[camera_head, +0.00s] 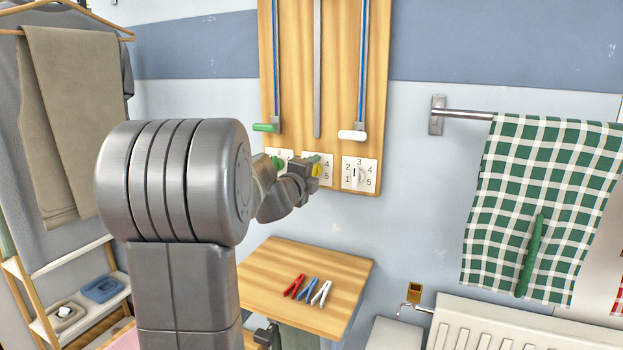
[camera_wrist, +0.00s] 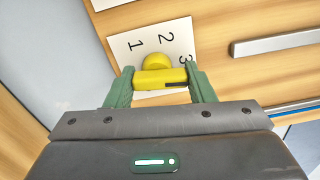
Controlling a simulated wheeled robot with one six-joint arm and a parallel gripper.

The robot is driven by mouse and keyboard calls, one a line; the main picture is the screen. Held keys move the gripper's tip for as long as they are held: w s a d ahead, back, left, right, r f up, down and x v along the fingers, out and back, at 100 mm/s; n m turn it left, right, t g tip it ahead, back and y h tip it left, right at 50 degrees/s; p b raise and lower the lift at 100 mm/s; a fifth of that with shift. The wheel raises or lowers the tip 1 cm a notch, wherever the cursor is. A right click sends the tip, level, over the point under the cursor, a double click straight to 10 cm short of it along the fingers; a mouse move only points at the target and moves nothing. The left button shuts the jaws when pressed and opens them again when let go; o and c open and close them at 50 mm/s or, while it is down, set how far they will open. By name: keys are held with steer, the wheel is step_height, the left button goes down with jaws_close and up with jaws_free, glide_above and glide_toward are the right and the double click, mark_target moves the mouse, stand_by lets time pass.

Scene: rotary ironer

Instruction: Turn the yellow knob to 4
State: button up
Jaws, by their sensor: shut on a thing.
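The yellow knob (camera_wrist: 160,78) sits on a white dial plate (camera_wrist: 122,42), with the 1, 2 and 3 visible in the wrist view. The knob's dark mark is at its right end, on the side of the 3. The 4 is hidden there, so the exact setting cannot be told. My gripper (camera_wrist: 160,86) is shut on the knob, one green finger at each end of its bar. In the head view, the yellow knob (camera_head: 317,170) is partly hidden by my gripper (camera_head: 313,173); the 4 and 5 show at its right.
A green knob (camera_head: 278,162) and a white knob (camera_head: 358,174) flank it on the wooden board (camera_head: 338,60). Green (camera_head: 265,127) and white (camera_head: 352,135) slider handles are above. Clothes pegs (camera_head: 308,288) lie on a small table (camera_head: 340,262) below. A checked towel (camera_head: 500,200) hangs right.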

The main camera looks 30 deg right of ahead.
steer(key=m+b, duration=0.1)
steer(key=m, duration=0.2)
steer(key=m+b, duration=0.1)
steer(key=m, duration=0.1)
steer(key=shift+f+m+b, duration=0.25)
steer(key=shift+m+b, duration=0.05)
steer(key=shift+d+m+b, duration=0.1)
steer(key=shift+m+b, duration=0.85)
steer(key=shift+m, duration=1.25)
steer(key=o, duration=1)
steer(key=shift+s+r, duration=0.1)
steer(key=v, duration=1.3)
steer(key=shift+s+a, duration=0.2)
steer(key=shift+a, duration=0.2)
